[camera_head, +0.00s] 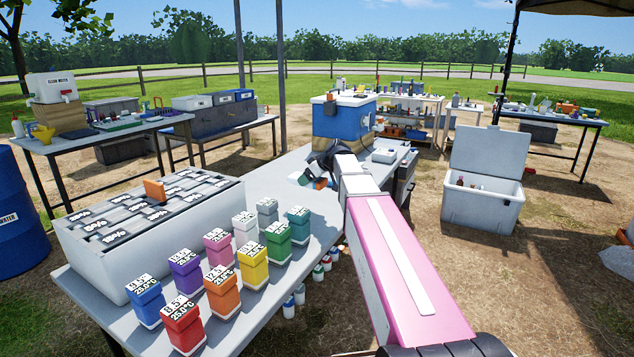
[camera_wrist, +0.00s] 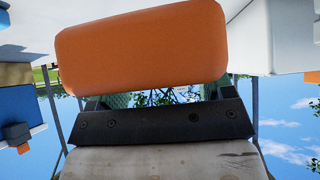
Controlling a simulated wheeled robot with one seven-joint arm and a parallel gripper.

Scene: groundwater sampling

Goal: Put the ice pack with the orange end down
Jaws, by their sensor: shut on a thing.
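The ice pack with the orange end shows in the wrist view as a large orange block (camera_wrist: 140,45) close in front of my gripper's dark crossbar. My gripper (camera_head: 318,172) is shut on it; the fingertips are mostly hidden behind the block in the wrist view. In the head view a small orange patch shows at my gripper, above the table (camera_head: 262,187) and in front of the blue cooler (camera_head: 340,122). The rest of the pack is hidden, and I cannot tell whether it touches the table.
A white rack (camera_head: 75,240) with labelled slots stands at the table's left, with an orange piece (camera_head: 154,190) sticking up. Several coloured labelled blocks (camera_head: 222,291) stand in front. An open white chest (camera_head: 480,207) stands on the ground to the right. Some table surface between blocks and cooler is clear.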

